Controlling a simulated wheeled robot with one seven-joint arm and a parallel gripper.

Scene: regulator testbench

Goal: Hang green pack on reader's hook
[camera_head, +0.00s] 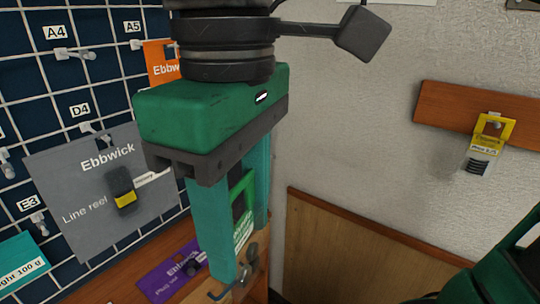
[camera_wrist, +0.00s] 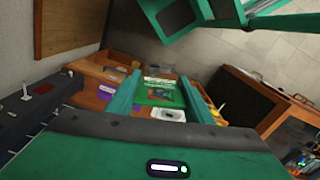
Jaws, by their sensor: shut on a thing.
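The green pack (camera_head: 242,226) is a flat card with a hanging loop. In the head view it shows between the two teal fingers of my gripper (camera_head: 243,252), partly hidden by the near finger. In the wrist view the green pack (camera_wrist: 162,93) lies between the fingers, and my gripper (camera_wrist: 166,90) is shut on it. Small metal hardware (camera_head: 248,262) shows by the fingertips in the head view; I cannot tell whether it is the reader's hook or whether the pack touches it.
A gridded board (camera_head: 30,110) with labelled hooks stands at left, holding a grey Ebbwick pack (camera_head: 90,190) and an orange pack (camera_head: 160,66). A purple pack (camera_head: 172,276) is below. A yellow pack (camera_head: 487,143) hangs from a wooden rail (camera_head: 440,105) at right.

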